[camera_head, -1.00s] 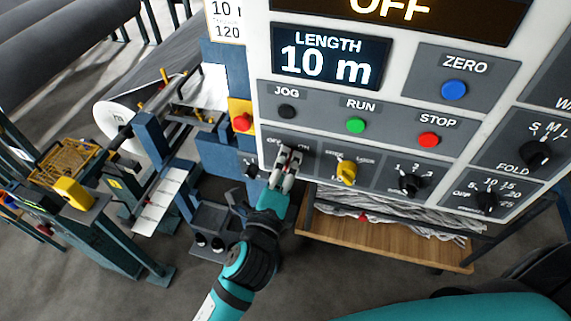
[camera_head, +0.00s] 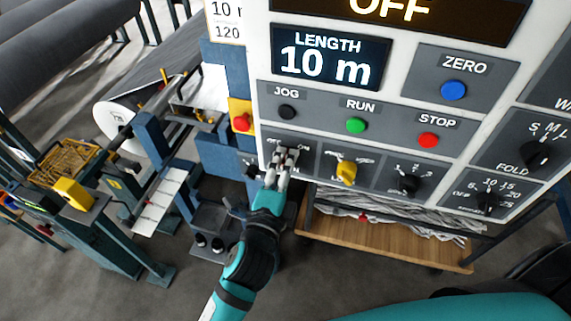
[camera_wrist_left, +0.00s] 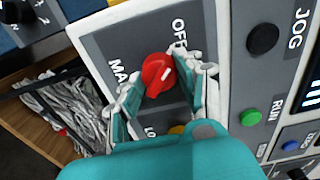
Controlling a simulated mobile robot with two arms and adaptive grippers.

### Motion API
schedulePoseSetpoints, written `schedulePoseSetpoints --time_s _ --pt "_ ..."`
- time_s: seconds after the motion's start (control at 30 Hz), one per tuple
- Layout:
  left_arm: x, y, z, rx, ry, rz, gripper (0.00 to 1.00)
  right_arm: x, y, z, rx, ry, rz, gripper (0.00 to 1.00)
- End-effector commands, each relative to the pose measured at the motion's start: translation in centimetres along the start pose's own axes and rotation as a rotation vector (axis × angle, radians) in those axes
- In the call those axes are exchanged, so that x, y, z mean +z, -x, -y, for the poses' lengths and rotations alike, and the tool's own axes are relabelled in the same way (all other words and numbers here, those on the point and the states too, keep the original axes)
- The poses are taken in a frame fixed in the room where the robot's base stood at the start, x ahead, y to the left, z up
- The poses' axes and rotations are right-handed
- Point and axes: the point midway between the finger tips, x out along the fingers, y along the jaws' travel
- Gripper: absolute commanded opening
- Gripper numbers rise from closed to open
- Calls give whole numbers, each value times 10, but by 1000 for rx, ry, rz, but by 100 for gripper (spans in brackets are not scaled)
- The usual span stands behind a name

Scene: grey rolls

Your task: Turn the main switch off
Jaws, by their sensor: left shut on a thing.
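The main switch is a red rotary knob (camera_wrist_left: 158,75) with a white pointer line, on a grey plate (camera_wrist_left: 110,42) lettered OFF and, partly hidden, MA. In the left wrist view its pointer line slants up toward the OFF side. My left gripper (camera_wrist_left: 160,92) has its two fingers on either side of the knob and is shut on it. In the head view my left gripper (camera_head: 284,160) covers the knob at the panel's lower left corner. The panel's large display (camera_head: 400,8) reads OFF. My right gripper is not in view.
A yellow knob (camera_head: 346,172) and a black 1-2-3 knob (camera_head: 408,183) sit right of the switch. Above are black JOG (camera_head: 287,112), green RUN (camera_head: 356,125) and red STOP (camera_head: 428,140) buttons. A wooden shelf (camera_head: 390,245) stands below the panel.

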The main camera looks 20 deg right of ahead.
Motion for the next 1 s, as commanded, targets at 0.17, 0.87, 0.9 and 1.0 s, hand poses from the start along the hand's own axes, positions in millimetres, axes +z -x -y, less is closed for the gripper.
schedulePoseSetpoints --time_s 0.17,0.87,0.9,1.0 --pt "0 0 -1 2 3 0 48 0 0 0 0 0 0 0" --pt "0 52 -2 5 1 0 60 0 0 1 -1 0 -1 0" --pt "0 61 -2 5 3 -1 60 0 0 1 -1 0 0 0" --pt "0 82 -2 5 4 0 60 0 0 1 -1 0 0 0"
